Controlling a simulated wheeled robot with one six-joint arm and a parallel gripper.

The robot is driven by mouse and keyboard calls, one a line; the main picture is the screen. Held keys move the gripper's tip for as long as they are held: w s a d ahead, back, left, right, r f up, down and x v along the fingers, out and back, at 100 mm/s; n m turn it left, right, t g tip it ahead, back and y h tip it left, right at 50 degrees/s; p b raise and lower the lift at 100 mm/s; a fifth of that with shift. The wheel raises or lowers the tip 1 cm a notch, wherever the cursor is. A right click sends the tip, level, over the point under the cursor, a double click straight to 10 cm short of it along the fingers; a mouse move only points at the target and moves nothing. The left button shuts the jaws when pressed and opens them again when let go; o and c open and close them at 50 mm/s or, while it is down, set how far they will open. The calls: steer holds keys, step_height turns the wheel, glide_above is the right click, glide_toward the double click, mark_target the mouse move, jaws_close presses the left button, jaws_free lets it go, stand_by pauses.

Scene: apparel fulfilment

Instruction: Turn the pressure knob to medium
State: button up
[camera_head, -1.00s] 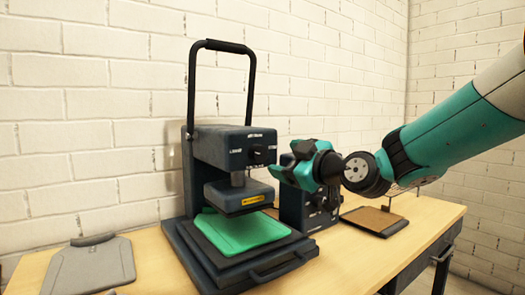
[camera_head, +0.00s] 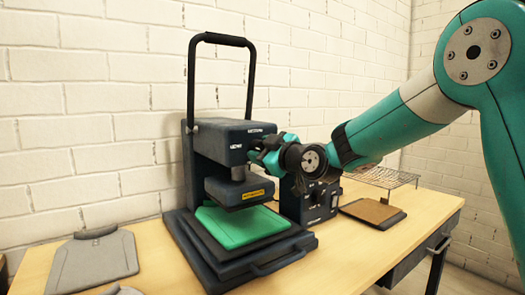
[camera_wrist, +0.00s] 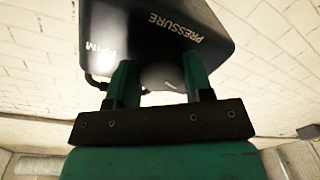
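The heat press (camera_head: 222,140) stands on the table with its black handle raised. A green piece (camera_head: 240,227) lies on its lower plate. My gripper (camera_head: 256,157) is at the front of the press head and hides the pressure knob in the head view. In the wrist view my gripper's two green fingers (camera_wrist: 160,75) stand apart at the dark panel marked PRESSURE (camera_wrist: 174,28). A rounded grey shape, likely the knob (camera_wrist: 161,78), shows between them. I cannot tell whether the fingers touch it. The knob's pointer is not visible.
A dark control box (camera_head: 318,207) with small knobs stands right of the press, under my arm. A grey board (camera_head: 95,262) lies at left. A brown pad (camera_head: 372,213) and a wire rack (camera_head: 383,177) are at right.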

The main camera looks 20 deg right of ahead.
steer(key=shift+c, duration=1.2)
steer(key=m+b, duration=0.2)
steer(key=m, duration=0.1)
steer(key=shift+f, duration=0.15)
steer(key=shift+m+t+b, duration=0.5)
steer(key=shift+m+b, duration=0.2)
steer(key=shift+m, duration=4.8)
steer(key=shift+h, duration=0.3)
